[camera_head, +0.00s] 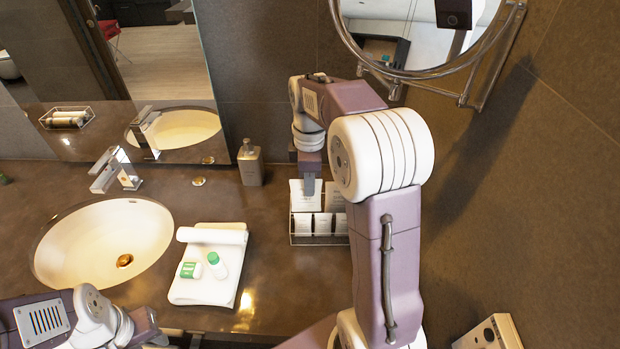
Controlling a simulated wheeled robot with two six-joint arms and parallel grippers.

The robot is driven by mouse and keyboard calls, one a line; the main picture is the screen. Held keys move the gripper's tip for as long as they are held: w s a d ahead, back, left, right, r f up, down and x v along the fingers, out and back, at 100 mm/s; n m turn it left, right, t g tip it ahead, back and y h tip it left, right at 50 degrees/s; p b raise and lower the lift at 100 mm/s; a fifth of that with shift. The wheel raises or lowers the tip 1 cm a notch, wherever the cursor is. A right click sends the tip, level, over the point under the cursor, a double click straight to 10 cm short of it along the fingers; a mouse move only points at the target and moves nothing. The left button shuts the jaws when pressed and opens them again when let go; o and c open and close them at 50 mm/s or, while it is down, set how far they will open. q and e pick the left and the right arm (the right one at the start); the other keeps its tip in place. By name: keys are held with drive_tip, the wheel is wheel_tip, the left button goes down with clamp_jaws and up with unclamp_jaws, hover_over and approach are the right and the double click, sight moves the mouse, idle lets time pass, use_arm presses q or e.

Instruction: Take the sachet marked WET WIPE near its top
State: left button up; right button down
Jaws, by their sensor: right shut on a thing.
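A wire rack (319,240) stands on the counter near the wall and holds several white sachets in a back row and a front row. My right gripper (309,187) points down at the rack's back row from above. It is shut on the top of the back-left white sachet (302,202), whose lower part is behind the front row. The print on the sachets is too small to read, so I cannot tell which says WET WIPE. My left gripper (156,337) is low at the bottom left, and its fingers are not clear.
A grey soap dispenser (250,163) stands left of the rack. A folded white towel (207,289) bears a rolled cloth (212,236), a green-capped bottle (218,267) and a small green-and-white box (190,270). The sink (90,245) is left; a round mirror (420,72) hangs above.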

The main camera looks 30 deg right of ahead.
drive_tip(key=s+a+b, duration=0.2)
drive_tip(key=s+a, duration=0.4)
drive_tip(key=s, duration=0.5)
drive_tip(key=shift+a, duration=0.4)
